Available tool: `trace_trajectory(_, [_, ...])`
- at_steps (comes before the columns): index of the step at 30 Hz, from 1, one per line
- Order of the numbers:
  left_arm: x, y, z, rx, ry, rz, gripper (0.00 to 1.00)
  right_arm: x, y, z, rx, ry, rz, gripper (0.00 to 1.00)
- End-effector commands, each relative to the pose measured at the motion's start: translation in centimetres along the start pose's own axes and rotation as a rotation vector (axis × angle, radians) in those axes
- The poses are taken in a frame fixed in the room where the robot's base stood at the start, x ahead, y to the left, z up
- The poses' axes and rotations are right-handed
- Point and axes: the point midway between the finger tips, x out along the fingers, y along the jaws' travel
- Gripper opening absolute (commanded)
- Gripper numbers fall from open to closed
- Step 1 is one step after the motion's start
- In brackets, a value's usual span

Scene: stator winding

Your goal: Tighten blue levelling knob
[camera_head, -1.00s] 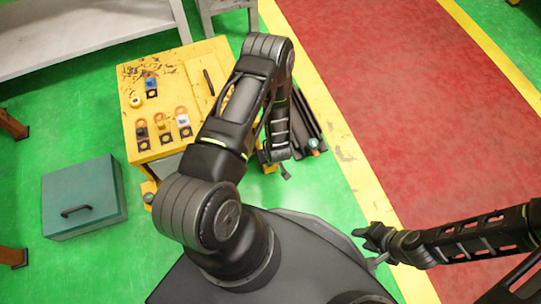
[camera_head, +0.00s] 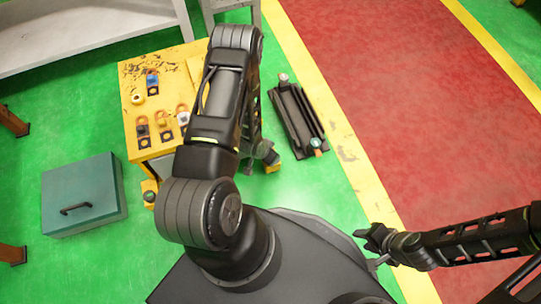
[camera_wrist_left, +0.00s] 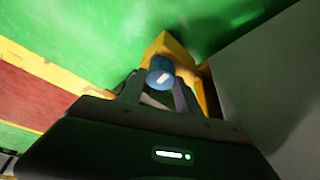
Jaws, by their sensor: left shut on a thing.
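The blue levelling knob (camera_wrist_left: 160,74) shows in the left wrist view with a pale mark on its face. My left gripper (camera_wrist_left: 158,92) is shut on it, with one finger on each side. A yellow block (camera_wrist_left: 168,45) is right behind the knob. In the head view my left gripper (camera_head: 264,152) is small and partly hidden by my arm, beside a yellow foot (camera_head: 273,165) at the table's lower right corner; the knob cannot be made out there. My right gripper (camera_head: 375,238) hangs over the floor at the lower right, touching nothing; its jaws are unclear.
The yellow table (camera_head: 185,75) carries several small parts and a roll. A black rack (camera_head: 297,118) stands on the floor right of my left gripper. A teal box (camera_head: 85,195) is at the left. A grey panel (camera_wrist_left: 270,75) is close on the right in the wrist view.

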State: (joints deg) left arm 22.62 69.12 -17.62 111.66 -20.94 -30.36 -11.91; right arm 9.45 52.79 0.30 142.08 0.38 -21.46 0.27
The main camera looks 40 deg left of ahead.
Motion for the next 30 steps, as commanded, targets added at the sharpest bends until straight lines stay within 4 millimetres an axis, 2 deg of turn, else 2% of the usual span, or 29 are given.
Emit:
trace_trajectory(6, [-0.04,-0.36,-0.39,0.152,0.008,0.059,0.0,0.43,0.13,-0.05,0.0,0.002,0.0,0.36])
trace_trajectory(13, [-0.07,-0.38,-0.47,0.252,0.009,0.1,0.0,0.66,0.19,-0.08,0.0,0.004,0.0,0.36])
trace_trajectory(29, [-0.09,-0.29,-0.61,0.287,0.011,0.115,0.0,0.71,0.21,-0.09,0.0,0.004,0.0,0.36])
trace_trajectory(30, [-0.09,-0.29,-0.62,0.287,0.011,0.115,0.4,0.71,0.2,-0.09,0.0,0.004,0.0,0.36])
